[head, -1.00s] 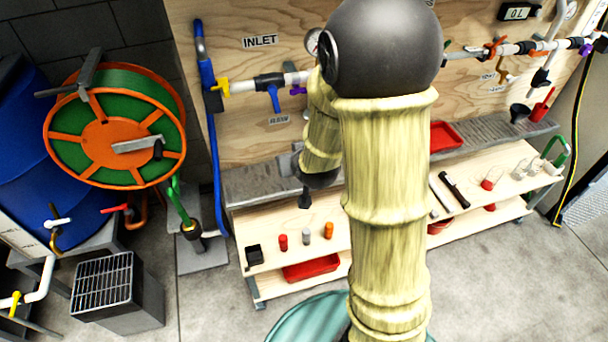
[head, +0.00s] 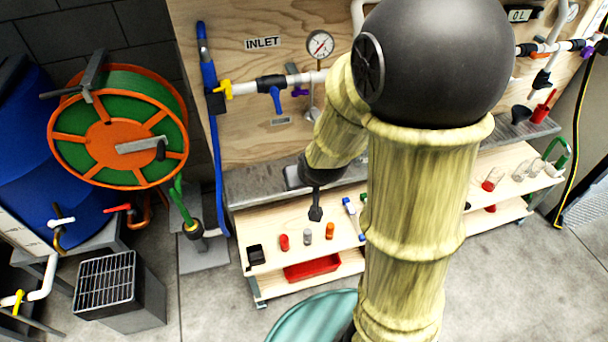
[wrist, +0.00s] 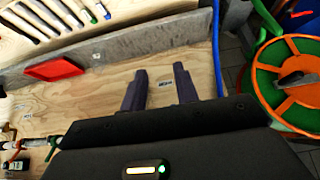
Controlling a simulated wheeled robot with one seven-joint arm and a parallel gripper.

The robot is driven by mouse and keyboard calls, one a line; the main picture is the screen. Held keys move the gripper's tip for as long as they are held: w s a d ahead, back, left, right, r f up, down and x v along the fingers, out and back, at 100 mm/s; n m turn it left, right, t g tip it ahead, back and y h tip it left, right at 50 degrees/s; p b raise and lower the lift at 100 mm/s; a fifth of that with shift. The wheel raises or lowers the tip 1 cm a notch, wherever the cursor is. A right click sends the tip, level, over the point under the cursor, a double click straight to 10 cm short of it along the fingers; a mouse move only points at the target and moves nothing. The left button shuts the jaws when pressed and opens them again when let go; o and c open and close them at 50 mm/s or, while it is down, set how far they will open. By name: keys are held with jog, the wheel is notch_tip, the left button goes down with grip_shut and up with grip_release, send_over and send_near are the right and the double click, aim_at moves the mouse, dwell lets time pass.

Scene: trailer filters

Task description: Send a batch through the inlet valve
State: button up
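The INLET sign (head: 262,43) is on the plywood board, above a white pipe run. On that pipe are a yellow-handled valve (head: 222,89) at the left and a dark valve body with a blue handle (head: 276,98) pointing down. A small purple handle (head: 299,92) is just right of it. I cannot tell which is the inlet valve. My gripper (head: 316,213) shows small and dark, over the bench, below and apart from these handles. In the wrist view, my gripper (wrist: 158,80) has its two fingers apart with nothing between them.
A pressure gauge (head: 320,44) is right of the sign. A green-orange hose reel (head: 118,137) and blue barrel (head: 30,190) stand left. The bench (head: 275,222) holds small red, grey and orange pieces. My arm hides the middle of the board.

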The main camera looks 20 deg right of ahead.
jog(key=shift+s, duration=0.2)
jog(key=c, duration=0.3)
jog(key=s+g, duration=0.1)
jog(key=s, duration=0.2)
jog(key=s+g, duration=0.1)
jog(key=s, duration=0.2)
jog(key=s+r+g, duration=0.1)
jog(key=s+g, duration=0.1)
jog(key=s, duration=0.1)
jog(key=shift+s, duration=0.1)
grip_shut()
